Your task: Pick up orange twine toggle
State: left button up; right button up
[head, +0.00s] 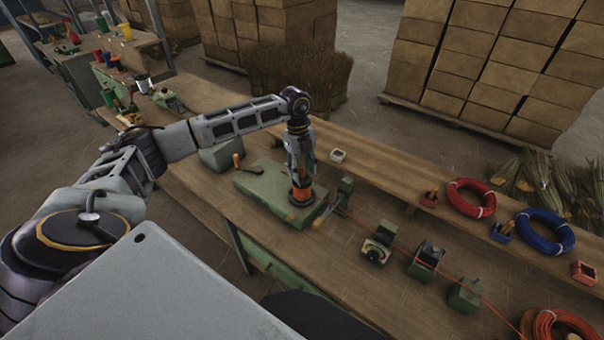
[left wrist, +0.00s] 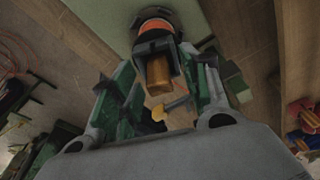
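My left gripper (head: 301,172) points down over the green plate (head: 268,189). An orange band with dark edges (head: 302,194) shows just below it; the same orange ring (left wrist: 156,27) is near the top of the left wrist view. In front of it is a brown wooden peg in a dark square holder (left wrist: 158,73), seemingly the toggle; a small brown end (head: 319,223) shows beside the plate in the head view. The fingers of my left gripper (left wrist: 165,80) stand apart on both sides of the peg. Whether they touch it is unclear. My right gripper is out of view.
Green blocks (head: 427,260) stand on the bench to the right, with orange twine running past them. Red (head: 470,198) and blue (head: 545,231) coils lie on the back shelf, with small holders nearby. An orange coil (head: 560,325) is at lower right.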

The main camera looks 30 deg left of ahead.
aim_at(302, 166)
pick_arm(q)
jog(key=c, duration=0.9)
jog(key=shift+o, duration=0.2)
notch_tip(302, 166, up, 9)
jog(key=shift+f+b, duration=0.2)
jog(key=shift+b, duration=0.55)
jog(key=shift+r, duration=0.7)
